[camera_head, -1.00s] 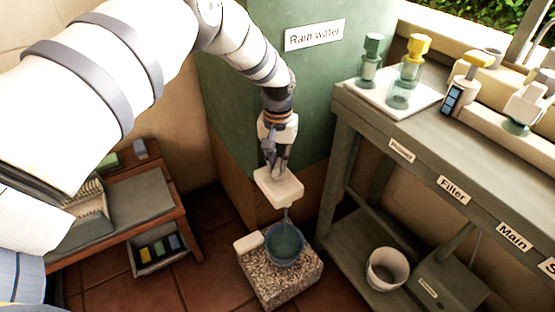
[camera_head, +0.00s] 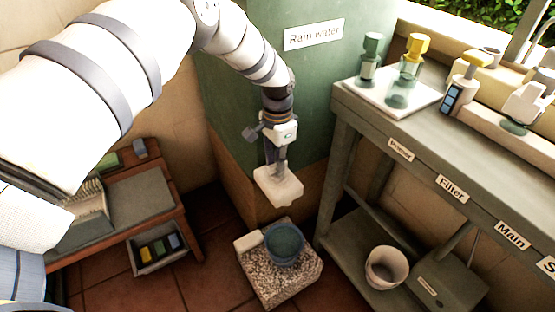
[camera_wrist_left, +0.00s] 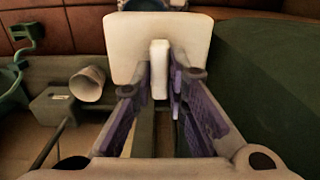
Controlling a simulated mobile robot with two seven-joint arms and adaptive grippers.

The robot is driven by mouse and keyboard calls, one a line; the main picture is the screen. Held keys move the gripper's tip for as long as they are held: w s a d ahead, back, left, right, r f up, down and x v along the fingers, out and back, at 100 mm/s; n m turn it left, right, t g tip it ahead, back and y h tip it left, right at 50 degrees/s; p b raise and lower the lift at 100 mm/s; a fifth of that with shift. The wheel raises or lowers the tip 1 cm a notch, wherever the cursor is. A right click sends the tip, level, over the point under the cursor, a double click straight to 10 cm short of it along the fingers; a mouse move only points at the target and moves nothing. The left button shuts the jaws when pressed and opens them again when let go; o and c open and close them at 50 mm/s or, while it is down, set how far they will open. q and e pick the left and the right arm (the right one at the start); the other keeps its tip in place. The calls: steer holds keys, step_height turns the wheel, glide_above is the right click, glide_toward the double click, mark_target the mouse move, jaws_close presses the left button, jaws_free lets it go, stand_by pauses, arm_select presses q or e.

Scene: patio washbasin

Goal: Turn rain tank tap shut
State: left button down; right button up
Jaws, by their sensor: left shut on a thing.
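The green rain tank (camera_head: 313,85) carries a sign reading "Rain water". Its pale tap (camera_head: 279,188) sticks out low on the front, just under my left gripper (camera_head: 275,165). In the left wrist view the tap's broad block (camera_wrist_left: 190,35) is ahead, and its upright pale handle (camera_wrist_left: 159,68) is between the fingers of my left gripper (camera_wrist_left: 160,85), which is shut on it. No water stream shows below the tap. A blue-green bowl (camera_head: 284,243) stands under it on a speckled stone block (camera_head: 268,284). My right gripper is out of view.
A grey-green workbench (camera_head: 430,170) with labels and several bottles is on the right. A white bucket (camera_head: 386,268) stands on its lower shelf. A wooden bench (camera_head: 150,190) with a box of coloured items (camera_head: 158,250) is at the left.

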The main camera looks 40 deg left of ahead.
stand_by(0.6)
arm_select(q)
steer(key=c, duration=1.6)
jaws_free()
step_height(320, 180, up, 12)
steer(key=shift+f, duration=0.1)
